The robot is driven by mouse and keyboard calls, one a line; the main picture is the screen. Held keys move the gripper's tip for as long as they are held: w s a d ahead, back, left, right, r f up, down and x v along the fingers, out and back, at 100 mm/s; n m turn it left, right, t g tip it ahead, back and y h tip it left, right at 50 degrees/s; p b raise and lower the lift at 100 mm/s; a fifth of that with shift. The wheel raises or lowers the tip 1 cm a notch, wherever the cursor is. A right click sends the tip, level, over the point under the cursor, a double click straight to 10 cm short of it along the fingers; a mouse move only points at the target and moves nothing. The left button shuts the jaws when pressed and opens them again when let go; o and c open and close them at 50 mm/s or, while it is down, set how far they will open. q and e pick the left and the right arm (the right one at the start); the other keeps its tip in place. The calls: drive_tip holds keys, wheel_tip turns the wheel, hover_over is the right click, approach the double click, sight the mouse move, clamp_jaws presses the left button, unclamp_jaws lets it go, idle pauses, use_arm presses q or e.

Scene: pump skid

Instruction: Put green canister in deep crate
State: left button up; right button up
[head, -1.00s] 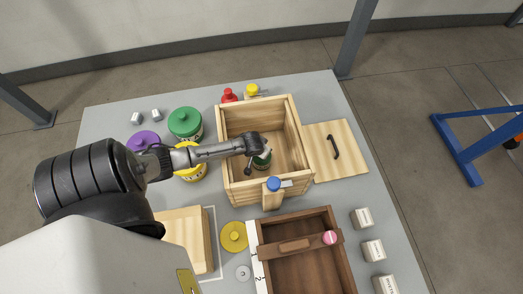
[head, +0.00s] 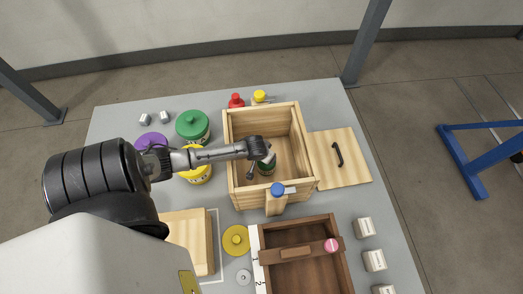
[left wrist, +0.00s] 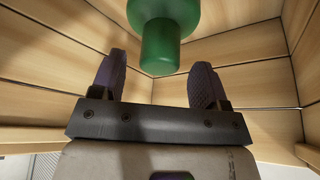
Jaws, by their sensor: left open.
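The deep crate (head: 231,160) is a tall, open pale-wood box near the middle of the table. A small dark green canister (head: 267,167) stands inside it, partly hidden by my gripper. In the left wrist view, its green flange and knob (left wrist: 160,45) show against the crate's plank walls. My left gripper (head: 262,162) reaches down into the crate. It is open, with its fingers (left wrist: 157,75) on either side of the knob and gaps visible. A larger green canister (head: 192,127) stands outside, left of the crate. My right gripper is not in view.
Yellow (head: 196,166) and purple (head: 150,143) canisters stand left of the crate. A blue-topped item (head: 278,189) is at its front, red (head: 236,101) and yellow (head: 260,96) ones behind. A handled wooden panel (head: 338,157) lies right. A dark wooden tray (head: 304,275) is in front.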

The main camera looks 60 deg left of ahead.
use_arm(q)
drive_tip(key=p+v, duration=0.2)
drive_tip(key=v, duration=0.6)
drive_tip(key=shift+r, duration=0.35)
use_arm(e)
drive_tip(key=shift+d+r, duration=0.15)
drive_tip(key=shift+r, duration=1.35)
use_arm(q)
drive_tip(key=shift+d, duration=0.15)
